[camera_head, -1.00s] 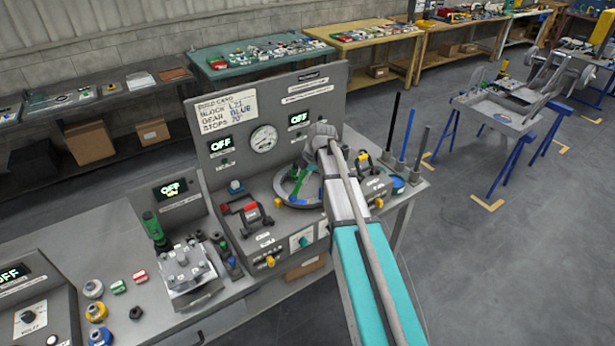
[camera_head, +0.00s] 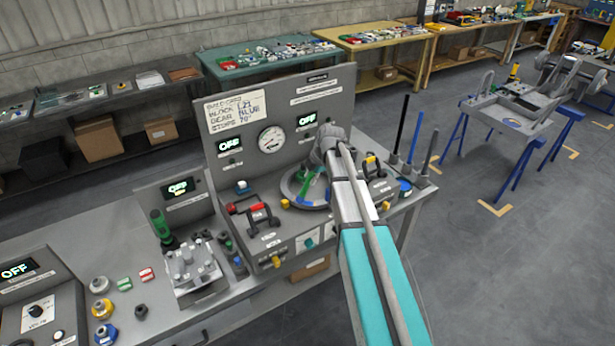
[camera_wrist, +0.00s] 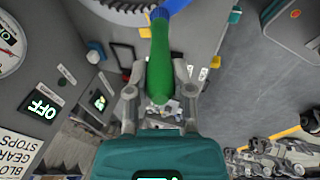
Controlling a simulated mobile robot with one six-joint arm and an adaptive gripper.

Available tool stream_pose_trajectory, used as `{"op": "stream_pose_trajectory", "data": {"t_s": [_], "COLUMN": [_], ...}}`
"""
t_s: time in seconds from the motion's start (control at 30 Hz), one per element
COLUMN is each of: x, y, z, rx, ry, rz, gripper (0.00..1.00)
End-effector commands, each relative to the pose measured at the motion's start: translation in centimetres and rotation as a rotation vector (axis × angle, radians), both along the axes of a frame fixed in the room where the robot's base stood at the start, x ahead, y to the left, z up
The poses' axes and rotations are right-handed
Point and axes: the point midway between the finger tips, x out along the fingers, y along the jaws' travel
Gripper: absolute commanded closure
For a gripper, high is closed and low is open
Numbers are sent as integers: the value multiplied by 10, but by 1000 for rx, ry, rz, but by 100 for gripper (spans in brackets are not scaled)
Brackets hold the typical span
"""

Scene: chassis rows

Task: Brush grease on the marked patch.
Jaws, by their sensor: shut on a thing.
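My gripper (camera_wrist: 159,82) is shut on a green handle (camera_wrist: 159,60) with a blue part (camera_wrist: 168,8) at its far end, cut off by the top edge of the wrist view. I take this to be the brush; its bristles do not show. In the head view the green handle (camera_head: 308,186) shows below my gripper (camera_head: 326,148), in front of a grey ring (camera_head: 290,190) on the bench panel. A toothed ring edge (camera_wrist: 118,8) shows at the top of the wrist view. I cannot make out the marked patch, nor whether the brush touches anything.
An upright panel with a gauge (camera_head: 271,139) and OFF displays stands behind the ring. A red-handled device (camera_head: 258,214) is to the left. Dark upright rods (camera_head: 404,122) and a small blue-topped pot (camera_head: 405,187) are to the right. Open floor (camera_head: 470,270) lies right of the bench.

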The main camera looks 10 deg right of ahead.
Motion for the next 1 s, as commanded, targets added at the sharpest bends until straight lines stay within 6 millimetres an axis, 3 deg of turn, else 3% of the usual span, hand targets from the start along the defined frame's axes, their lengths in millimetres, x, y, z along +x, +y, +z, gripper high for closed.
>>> {"op": "stream_pose_trajectory", "data": {"t_s": [0.3, 1.0], "x": [-9, -16], "y": [-15, -26], "z": [-1, -1], "rx": [0, 0], "ry": [0, 0], "rz": [1, 0], "gripper": [100, 100]}}
